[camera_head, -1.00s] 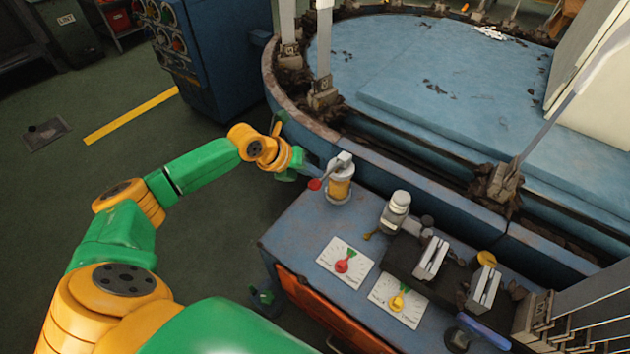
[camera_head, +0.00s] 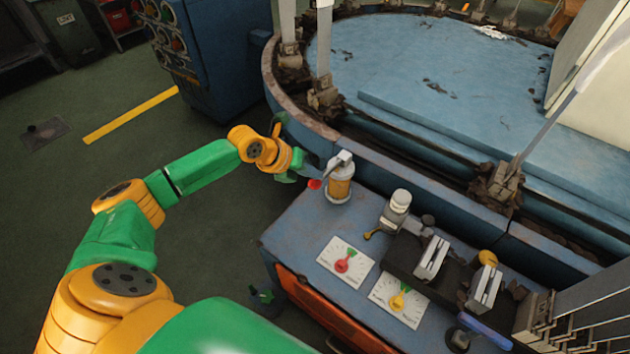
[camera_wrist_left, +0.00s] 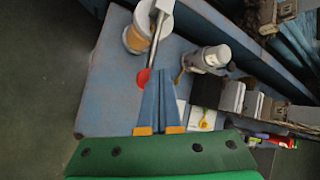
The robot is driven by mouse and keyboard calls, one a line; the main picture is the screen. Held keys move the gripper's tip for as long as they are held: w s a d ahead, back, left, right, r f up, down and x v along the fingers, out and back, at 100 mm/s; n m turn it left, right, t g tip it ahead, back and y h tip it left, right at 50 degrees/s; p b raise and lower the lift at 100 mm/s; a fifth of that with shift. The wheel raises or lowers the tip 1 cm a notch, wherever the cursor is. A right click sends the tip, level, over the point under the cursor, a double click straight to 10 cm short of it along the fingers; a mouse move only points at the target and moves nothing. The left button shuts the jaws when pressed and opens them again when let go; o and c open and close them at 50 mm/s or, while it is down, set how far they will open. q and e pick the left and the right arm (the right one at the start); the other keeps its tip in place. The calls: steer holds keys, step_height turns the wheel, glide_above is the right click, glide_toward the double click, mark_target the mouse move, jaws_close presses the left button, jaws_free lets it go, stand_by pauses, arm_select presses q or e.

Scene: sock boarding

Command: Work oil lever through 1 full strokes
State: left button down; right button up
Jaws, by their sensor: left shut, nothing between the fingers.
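The oil pump (camera_head: 339,189) has an amber body and a grey head, and stands at the bench's far left corner. Its lever ends in a red knob (camera_head: 315,184) on the left. In the left wrist view the lever rod (camera_wrist_left: 155,42) runs from the pump (camera_wrist_left: 136,40) down to the red knob (camera_wrist_left: 143,77). My left gripper (camera_head: 311,171) is beside the knob in the head view. In the wrist view its blue fingers (camera_wrist_left: 163,76) are shut and empty, just right of the knob; I cannot tell whether they touch it. My right gripper is not in view.
The blue bench (camera_head: 293,241) carries a red dial plate (camera_head: 332,270), a yellow dial plate (camera_head: 414,311) and a grey-white cylinder fitting (camera_head: 396,208). The large blue round machine bed (camera_head: 420,75) lies behind. Green floor (camera_head: 235,235) left of the bench is open.

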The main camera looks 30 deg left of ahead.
mark_target(311, 186)
arm_select(q)
steer(key=shift+s+f+b, duration=0.15)
steer(key=shift+f+b, duration=0.7)
steer(key=shift+f, duration=0.35)
steer(key=shift+s+f+b, duration=0.15)
steer(key=shift+f+b, duration=0.7)
steer(key=shift+f, duration=0.3)
stand_by(1.9)
steer(key=shift+r, duration=0.15)
stand_by(0.3)
steer(key=shift+w+r+p, duration=0.2)
steer(key=shift+r+p, duration=0.9)
steer(key=shift+r, duration=0.2)
steer(key=shift+w+r+p, duration=0.15)
steer(key=shift+r+p, duration=0.9)
steer(key=shift+r, duration=0.25)
steer(key=shift+r, duration=0.1)
steer(key=r+p, duration=0.2)
steer(key=r, duration=0.1)
steer(key=r+p, duration=0.2)
steer(key=shift+w, duration=0.3)
steer(key=shift+f, duration=0.1)
